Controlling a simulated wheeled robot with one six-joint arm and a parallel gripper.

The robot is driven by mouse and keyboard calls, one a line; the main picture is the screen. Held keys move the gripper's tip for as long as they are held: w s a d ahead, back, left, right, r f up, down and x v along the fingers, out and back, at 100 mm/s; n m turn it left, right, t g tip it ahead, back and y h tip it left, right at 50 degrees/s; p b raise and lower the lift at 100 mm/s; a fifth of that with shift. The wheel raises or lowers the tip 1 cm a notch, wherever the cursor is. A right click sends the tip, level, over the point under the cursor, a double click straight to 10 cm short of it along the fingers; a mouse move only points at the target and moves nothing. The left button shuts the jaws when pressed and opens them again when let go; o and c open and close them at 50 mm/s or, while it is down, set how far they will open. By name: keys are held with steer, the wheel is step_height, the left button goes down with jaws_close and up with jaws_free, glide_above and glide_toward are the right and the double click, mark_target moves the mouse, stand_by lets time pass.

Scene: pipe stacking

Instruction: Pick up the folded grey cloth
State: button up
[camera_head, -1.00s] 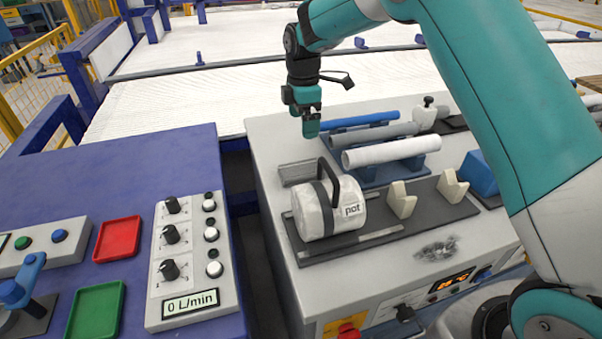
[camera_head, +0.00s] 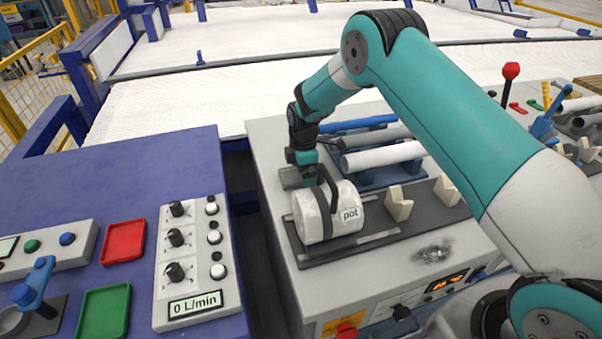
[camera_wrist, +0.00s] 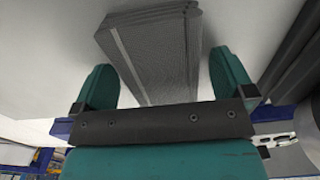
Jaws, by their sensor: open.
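The folded grey cloth (camera_wrist: 158,55) lies on the light grey bench top. In the wrist view it is a layered, ribbed grey block with a pale stripe along its left side. It sits between the two teal fingers of my gripper (camera_wrist: 165,82), with a visible gap on the right and little or none on the left. In the head view my gripper (camera_head: 303,172) is low at the cloth (camera_head: 291,178), just behind the white pot, and hides part of it. The fingers are open on either side of the cloth.
Blue, grey and white pipes (camera_head: 385,157) lie in a blue rack to the right. Pale V-shaped supports (camera_head: 398,204) stand right of the pot. A blue table (camera_head: 75,200) is at left.

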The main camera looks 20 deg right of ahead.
steer(key=shift+f, duration=0.15)
steer(key=shift+c, duration=0.2)
steer(key=c, duration=1)
step_height(320, 180, up, 20)
steer(key=shift+r+b, duration=0.1)
steer(key=shift+b, duration=1.1)
